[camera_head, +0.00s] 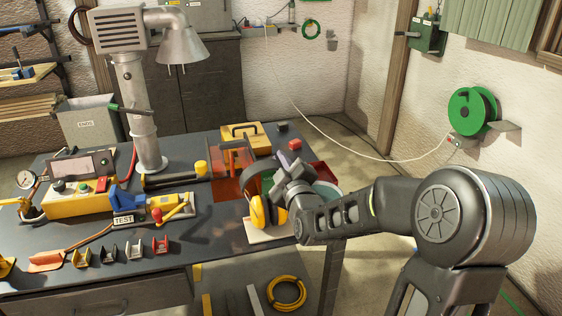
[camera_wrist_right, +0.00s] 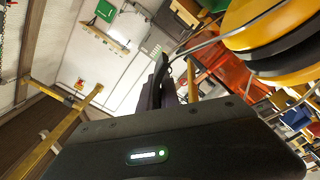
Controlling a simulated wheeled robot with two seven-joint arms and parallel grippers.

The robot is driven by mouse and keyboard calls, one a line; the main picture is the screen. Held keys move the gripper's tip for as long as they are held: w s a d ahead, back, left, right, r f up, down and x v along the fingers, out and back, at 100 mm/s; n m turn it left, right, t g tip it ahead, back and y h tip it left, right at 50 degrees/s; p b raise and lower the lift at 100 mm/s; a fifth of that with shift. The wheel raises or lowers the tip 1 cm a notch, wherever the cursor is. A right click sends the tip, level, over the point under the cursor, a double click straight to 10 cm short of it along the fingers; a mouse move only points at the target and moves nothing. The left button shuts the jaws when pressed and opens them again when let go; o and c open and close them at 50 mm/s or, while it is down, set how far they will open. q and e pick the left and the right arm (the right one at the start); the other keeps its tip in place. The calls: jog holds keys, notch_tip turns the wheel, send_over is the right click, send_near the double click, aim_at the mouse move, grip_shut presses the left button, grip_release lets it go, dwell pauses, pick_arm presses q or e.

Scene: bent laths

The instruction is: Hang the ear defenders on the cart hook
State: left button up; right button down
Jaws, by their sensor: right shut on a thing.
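The ear defenders, with yellow cups (camera_head: 257,213) and a dark headband, are at the right end of the workbench. My right gripper (camera_head: 283,172) is shut on their headband, with the cups hanging below it. In the right wrist view the dark fingers (camera_wrist_right: 165,88) are close together, and a large yellow and black cup (camera_wrist_right: 275,28) fills the upper right. I cannot tell whether the cups touch the pale board (camera_head: 270,232) under them. I cannot make out the cart hook in either view. My left gripper is not in view.
The dark workbench (camera_head: 215,250) carries a lamp-like extraction hood (camera_head: 150,90), a yellow control box (camera_head: 85,198) and an orange-red transparent screen (camera_head: 228,175). A yellow coil (camera_head: 287,293) hangs at the front. A green reel (camera_head: 472,110) is on the right wall. Floor is clear behind the bench's right end.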

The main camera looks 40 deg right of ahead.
jog(key=shift+f, duration=0.15)
jog(key=c, duration=1.6)
grip_release()
jog(key=b+v, duration=0.1)
jog(key=v, duration=0.6)
jog(key=shift+s+a, duration=0.1)
jog(key=shift+s, duration=0.25)
